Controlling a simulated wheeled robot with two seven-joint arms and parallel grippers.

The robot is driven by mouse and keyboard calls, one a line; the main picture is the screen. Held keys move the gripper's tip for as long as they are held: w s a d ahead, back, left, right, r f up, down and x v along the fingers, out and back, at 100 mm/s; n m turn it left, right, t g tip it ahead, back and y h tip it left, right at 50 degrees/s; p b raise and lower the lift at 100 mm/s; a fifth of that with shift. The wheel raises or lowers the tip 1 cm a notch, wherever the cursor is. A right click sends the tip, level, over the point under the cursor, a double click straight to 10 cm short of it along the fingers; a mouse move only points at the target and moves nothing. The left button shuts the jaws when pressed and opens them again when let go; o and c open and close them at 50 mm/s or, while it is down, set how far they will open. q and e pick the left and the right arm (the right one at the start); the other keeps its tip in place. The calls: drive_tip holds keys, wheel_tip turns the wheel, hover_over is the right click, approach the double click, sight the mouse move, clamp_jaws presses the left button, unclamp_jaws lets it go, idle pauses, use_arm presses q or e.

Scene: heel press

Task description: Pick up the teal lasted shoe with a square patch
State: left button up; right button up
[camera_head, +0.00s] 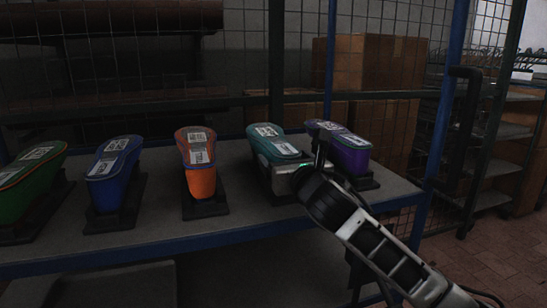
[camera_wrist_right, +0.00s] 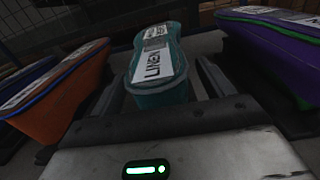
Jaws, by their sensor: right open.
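The teal lasted shoe (camera_head: 273,142) stands on a dark base on the shelf, right of centre in the head view. White printed labels lie on its top; I cannot tell which mark is the square patch. My right gripper (camera_head: 292,178) is at its near end. In the right wrist view the teal shoe (camera_wrist_right: 160,90) rises between the two fingers of the open gripper (camera_wrist_right: 162,72), one on each side, with gaps visible. The gripper's body hides the shoe's lower near part in the head view. My left gripper is not in view.
A purple shoe (camera_head: 350,158) stands close on the right, partly behind my gripper. An orange shoe (camera_head: 200,182) stands to the left, then a blue shoe (camera_head: 113,182) and a green one (camera_head: 25,195). The blue-edged shelf (camera_head: 160,250) has bare room between bases. Cardboard boxes (camera_head: 385,62) stand behind.

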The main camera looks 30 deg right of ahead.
drive_tip(key=shift+x, duration=0.95)
drive_tip(key=shift+c, duration=0.3)
drive_tip(key=c, duration=1.5)
drive_tip(key=shift+r, duration=0.2)
